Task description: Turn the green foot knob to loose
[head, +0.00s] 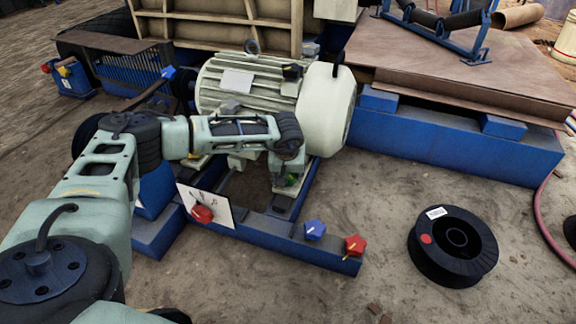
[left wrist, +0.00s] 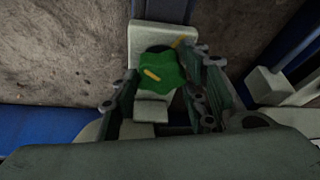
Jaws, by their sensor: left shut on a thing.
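The green foot knob (left wrist: 160,72) sits on a pale mounting foot (left wrist: 150,32) in the left wrist view, with a yellow pointer mark on it. My left gripper (left wrist: 165,88) is around the knob, one finger on each side, shut on it. In the head view the left gripper (head: 284,182) reaches down to the motor's foot, and only a bit of green shows there. My arm hides most of the knob in that view. My right gripper is not in view.
A pale motor (head: 245,85) stands behind my arm. A blue knob (head: 314,230) and a red knob (head: 354,245) sit on the blue frame (head: 270,238). A white plate with a red knob (head: 202,214) is at its left. A black spool (head: 453,246) lies on the ground at right.

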